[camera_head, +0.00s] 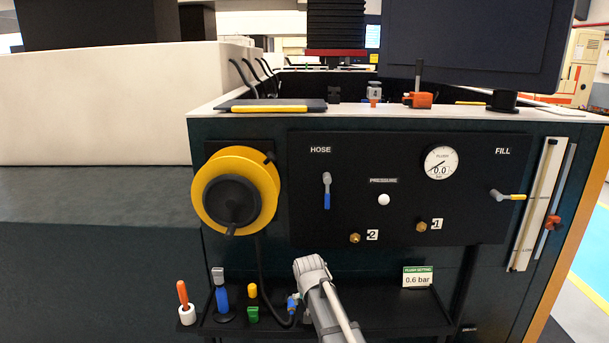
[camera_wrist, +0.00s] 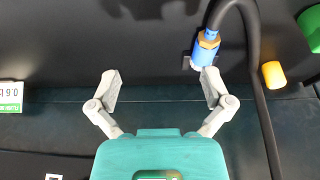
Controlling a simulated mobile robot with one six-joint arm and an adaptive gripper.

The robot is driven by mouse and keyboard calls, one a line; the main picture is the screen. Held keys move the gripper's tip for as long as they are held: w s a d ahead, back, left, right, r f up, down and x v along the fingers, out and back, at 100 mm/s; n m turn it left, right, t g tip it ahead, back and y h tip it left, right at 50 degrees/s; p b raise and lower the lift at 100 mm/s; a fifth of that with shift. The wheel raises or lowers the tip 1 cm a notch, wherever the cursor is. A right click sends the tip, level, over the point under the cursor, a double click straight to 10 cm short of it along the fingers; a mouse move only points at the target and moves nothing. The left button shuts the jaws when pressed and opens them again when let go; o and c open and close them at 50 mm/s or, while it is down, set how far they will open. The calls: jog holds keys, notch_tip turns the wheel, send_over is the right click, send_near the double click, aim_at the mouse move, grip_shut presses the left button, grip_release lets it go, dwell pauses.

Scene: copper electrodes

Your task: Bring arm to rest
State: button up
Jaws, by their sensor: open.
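In the wrist view my gripper (camera_wrist: 161,82) is open, with its two pale fingers spread and nothing between them. A blue hose connector with a brass collar (camera_wrist: 205,46) is just beyond the tip of the right-hand finger; I cannot tell whether they touch. In the head view my grey arm (camera_head: 322,295) reaches over the front of the black shelf (camera_head: 390,312), and the fingers are not clearly seen there. The blue connector (camera_head: 293,302) shows beside the arm, on the end of the black hose (camera_head: 262,275).
Several small coloured items stand at the shelf's left. A 0.6 bar sign (camera_head: 417,278) stands at its right.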

jog(key=s+d+f+g, duration=0.1)
jog(key=s+d+g, duration=0.1)
jog(key=s+d, duration=0.7)
jog(key=s+d+g, duration=0.2)
jog(key=s+d, duration=0.5)
jog(key=s, duration=0.5)
notch_tip(320, 180, up, 14)
jog(key=p, duration=1.3)
jog(key=shift+w+a+p, duration=0.2)
jog(key=shift+w+p, duration=0.1)
jog(key=shift+p, duration=0.1)
jog(key=shift+f, duration=0.1)
